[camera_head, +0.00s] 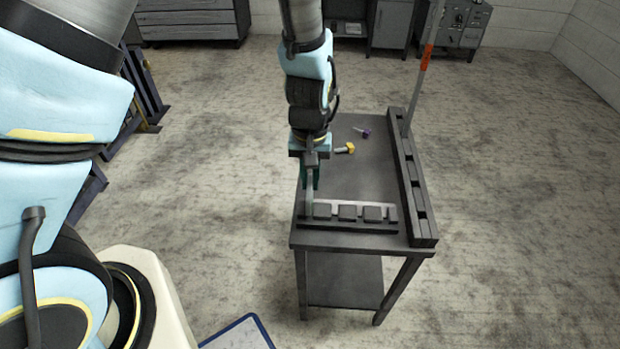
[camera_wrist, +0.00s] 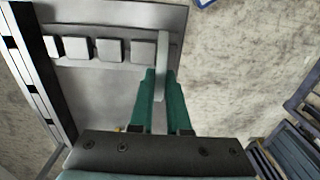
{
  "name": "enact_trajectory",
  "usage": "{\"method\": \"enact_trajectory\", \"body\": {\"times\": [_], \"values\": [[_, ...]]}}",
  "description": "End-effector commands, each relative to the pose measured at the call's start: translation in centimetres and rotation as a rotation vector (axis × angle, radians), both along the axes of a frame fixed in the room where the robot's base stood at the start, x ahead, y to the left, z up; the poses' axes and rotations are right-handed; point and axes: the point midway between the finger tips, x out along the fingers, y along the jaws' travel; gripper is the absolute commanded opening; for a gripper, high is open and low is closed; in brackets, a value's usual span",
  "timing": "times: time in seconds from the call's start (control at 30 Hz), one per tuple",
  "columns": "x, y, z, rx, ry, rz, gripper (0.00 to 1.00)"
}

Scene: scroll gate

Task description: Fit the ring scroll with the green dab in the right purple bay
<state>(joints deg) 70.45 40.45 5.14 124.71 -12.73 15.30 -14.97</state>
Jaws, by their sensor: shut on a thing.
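My gripper (camera_head: 311,186) has green fingers and points down over the near left part of the grey table. In the wrist view the fingers (camera_wrist: 160,78) are shut on a long pale grey bar (camera_wrist: 162,48). The bar's far end lies at the left end of the block rack in the head view; whether it touches the rack I cannot tell. No ring shape or green dab shows on the bar. A small purple-headed piece (camera_head: 367,132) and a yellow-headed piece (camera_head: 346,149) lie on the table behind the gripper. I cannot make out any purple bay.
A low dark rack (camera_head: 350,227) with several square grey blocks runs along the table's (camera_head: 365,180) near edge. A long dark slotted rail (camera_head: 411,190) lines the right side, with an upright pole (camera_head: 424,65) at its far end. The table's middle is clear.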

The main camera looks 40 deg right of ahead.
Motion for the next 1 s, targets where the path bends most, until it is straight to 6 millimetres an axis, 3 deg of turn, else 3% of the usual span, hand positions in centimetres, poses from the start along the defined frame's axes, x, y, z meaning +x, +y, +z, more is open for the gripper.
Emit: {"method": "enact_trajectory", "body": {"times": [0.27, 1.0], "values": [[0.0, 0.0, 0.6, 0.000, 0.000, 0.000, 0.00], [0.0, 0.0, 6.2, 0.000, 0.000, -0.001, 0.00]]}}
